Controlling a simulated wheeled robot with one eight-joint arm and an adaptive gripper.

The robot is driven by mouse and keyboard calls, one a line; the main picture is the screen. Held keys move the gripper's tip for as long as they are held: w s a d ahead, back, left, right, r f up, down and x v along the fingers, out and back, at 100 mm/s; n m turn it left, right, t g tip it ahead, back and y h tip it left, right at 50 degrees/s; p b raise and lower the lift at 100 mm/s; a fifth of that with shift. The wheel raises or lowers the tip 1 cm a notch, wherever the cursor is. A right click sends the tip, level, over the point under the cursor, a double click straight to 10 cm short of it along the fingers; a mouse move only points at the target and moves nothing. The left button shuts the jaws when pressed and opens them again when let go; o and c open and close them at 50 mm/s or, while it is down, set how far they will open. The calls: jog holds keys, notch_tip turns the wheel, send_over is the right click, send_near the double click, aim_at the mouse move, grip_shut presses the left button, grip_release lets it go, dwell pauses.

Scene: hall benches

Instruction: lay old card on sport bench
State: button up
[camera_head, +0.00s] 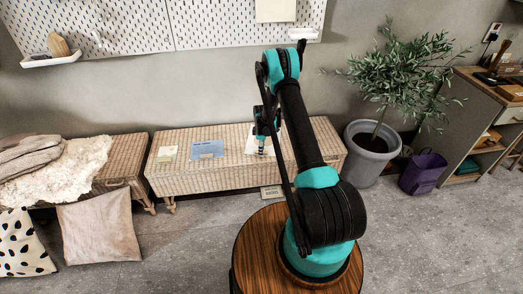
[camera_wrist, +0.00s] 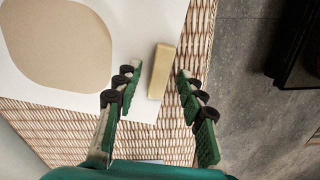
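A long wicker bench (camera_head: 225,178) stands against the wall. On its top lie a small pale card (camera_head: 167,153), a blue sheet (camera_head: 206,149) and a white sheet near my gripper (camera_head: 262,148). In the wrist view the white sheet (camera_wrist: 135,25) has a large beige rounded shape on it. A small yellowish bar-shaped piece (camera_wrist: 161,70) lies at the sheet's edge, between my open fingers, with gaps at both sides. I cannot tell which piece is the old card. A small label (camera_head: 270,192) is at the bench's lower front; its text is unreadable.
A second wicker bench (camera_head: 121,155) with a fleece (camera_head: 70,170) stands to the left, with cushions (camera_head: 100,228) before it. A pegboard hangs above.

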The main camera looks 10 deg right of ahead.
jog(key=s+d+r+m+t, duration=0.1)
jog(key=s+r+m, duration=0.15)
jog(key=r, duration=0.95)
jog(key=s+r+m, duration=0.1)
jog(key=s+r, duration=0.3)
jog(key=r, duration=0.8)
jog(key=s+d+r+m+t, duration=0.1)
jog(key=s+r+m, duration=0.3)
jog(key=s+r, duration=0.6)
jog(key=s+d+m+t, duration=0.1)
jog(key=s+m, duration=0.6)
jog(key=s, duration=1.8)
jog(key=shift+d+r+t, duration=0.35)
jog(key=shift+d+t, duration=0.05)
jog(key=shift+t, duration=0.2)
